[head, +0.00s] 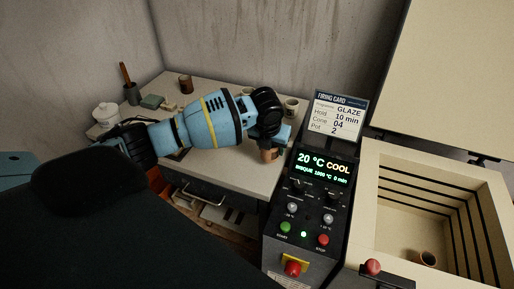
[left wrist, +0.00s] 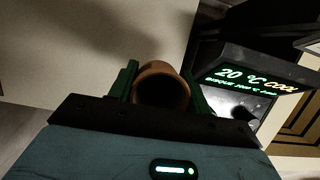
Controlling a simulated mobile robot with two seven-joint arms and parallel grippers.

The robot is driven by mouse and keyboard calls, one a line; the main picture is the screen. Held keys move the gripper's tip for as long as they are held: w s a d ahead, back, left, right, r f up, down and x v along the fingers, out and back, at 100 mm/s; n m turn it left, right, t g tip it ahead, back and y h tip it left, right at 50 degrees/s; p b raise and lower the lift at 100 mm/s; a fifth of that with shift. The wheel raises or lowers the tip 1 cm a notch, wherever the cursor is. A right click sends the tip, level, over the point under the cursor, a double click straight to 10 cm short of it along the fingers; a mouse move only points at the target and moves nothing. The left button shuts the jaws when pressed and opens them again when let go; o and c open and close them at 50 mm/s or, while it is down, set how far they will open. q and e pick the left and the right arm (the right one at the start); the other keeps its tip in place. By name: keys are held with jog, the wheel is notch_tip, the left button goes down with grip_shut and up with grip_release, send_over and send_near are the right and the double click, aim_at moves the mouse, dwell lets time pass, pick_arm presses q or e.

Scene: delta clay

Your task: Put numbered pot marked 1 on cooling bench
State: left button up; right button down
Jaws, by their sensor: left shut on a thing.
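My left gripper (head: 276,142) is shut on a small brown pot (head: 270,155), near the right edge of the bench (head: 222,94). In the left wrist view, the pot (left wrist: 161,88) sits between the two green fingers, its dark round opening towards the camera. I cannot read a number on it. I cannot tell whether its base touches the bench top. Another brown pot (head: 185,85) stands at the back of the bench, and a pale pot (head: 291,107) stands at its right rear. My right gripper is not in view.
The control box (head: 311,205) reads 20 °C COOL, with a firing card (head: 338,115) above it. The open kiln (head: 405,190) at right has a small pot (head: 428,258) inside.

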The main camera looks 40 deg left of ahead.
aim_at(259, 159)
pick_arm(q)
jog(key=shift+s+a+f, duration=0.15)
jog(key=shift+a, duration=1.55)
jog(key=f, duration=0.3)
jog(key=shift+a, duration=0.3)
jog(key=shift+f, duration=0.3)
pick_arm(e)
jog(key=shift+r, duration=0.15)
pick_arm(q)
jog(key=shift+f, duration=0.1)
jog(key=o, duration=1)
jog(key=shift+r, duration=0.2)
jog(key=shift+p+v, duration=0.9)
jog(key=shift+v, duration=5.05)
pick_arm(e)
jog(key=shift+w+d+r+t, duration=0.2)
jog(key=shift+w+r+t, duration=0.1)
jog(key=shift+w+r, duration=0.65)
